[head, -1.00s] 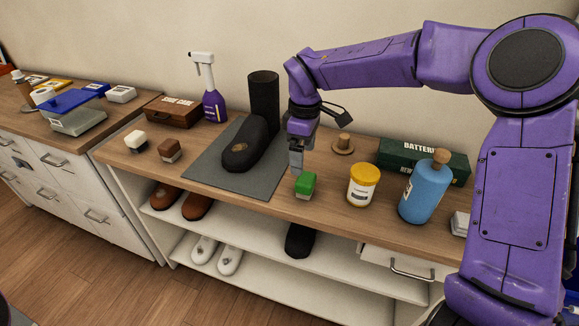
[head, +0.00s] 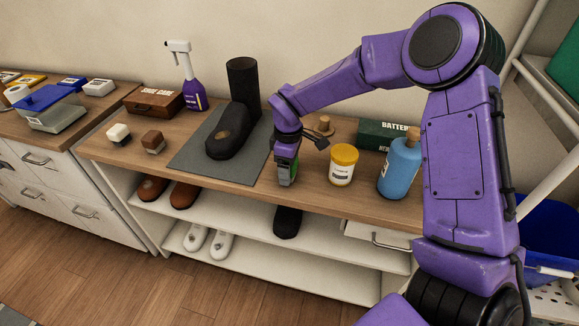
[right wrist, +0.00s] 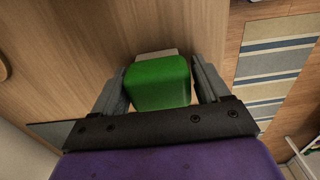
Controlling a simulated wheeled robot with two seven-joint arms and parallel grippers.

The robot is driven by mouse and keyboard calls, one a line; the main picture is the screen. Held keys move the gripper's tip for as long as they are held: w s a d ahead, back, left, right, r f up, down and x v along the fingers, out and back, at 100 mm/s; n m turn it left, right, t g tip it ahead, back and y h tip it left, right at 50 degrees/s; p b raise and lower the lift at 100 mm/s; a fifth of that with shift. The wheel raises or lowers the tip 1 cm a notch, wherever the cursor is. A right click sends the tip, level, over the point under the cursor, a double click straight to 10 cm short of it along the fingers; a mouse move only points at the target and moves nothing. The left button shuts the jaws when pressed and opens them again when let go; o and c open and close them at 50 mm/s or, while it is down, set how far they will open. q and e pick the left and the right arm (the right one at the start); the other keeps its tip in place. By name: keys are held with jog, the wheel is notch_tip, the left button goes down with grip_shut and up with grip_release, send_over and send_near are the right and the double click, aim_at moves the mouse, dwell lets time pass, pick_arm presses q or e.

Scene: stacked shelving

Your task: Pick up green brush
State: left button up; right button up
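The green brush (right wrist: 158,82) has a green block top and a pale bristle end. In the right wrist view it lies between the two fingers of my right gripper (right wrist: 160,68), which stand on either side with narrow gaps. In the head view my right gripper (head: 287,178) points down at the front edge of the wooden top and hides most of the brush. The gripper looks open around the brush. My left gripper is not in view.
Right of the gripper stand a yellow-lidded jar (head: 342,167) and a blue bottle (head: 398,170). On the left are a grey mat (head: 190,160) with a black boot (head: 232,135), a brown brush (head: 153,143) and a white brush (head: 118,134). Shoes sit on shelves below.

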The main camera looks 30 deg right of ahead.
jog(key=c, duration=0.6)
jog(key=shift+w+r, duration=0.1)
jog(key=shift+r, duration=0.2)
notch_tip(320, 180, up, 2)
jog(key=shift+r, duration=0.25)
jog(key=s+d+r+p, duration=0.2)
jog(key=s+r+p, duration=0.7)
jog(key=s+p, duration=0.4)
jog(key=shift+s+d+r, duration=0.3)
jog(key=shift+s+r, duration=0.1)
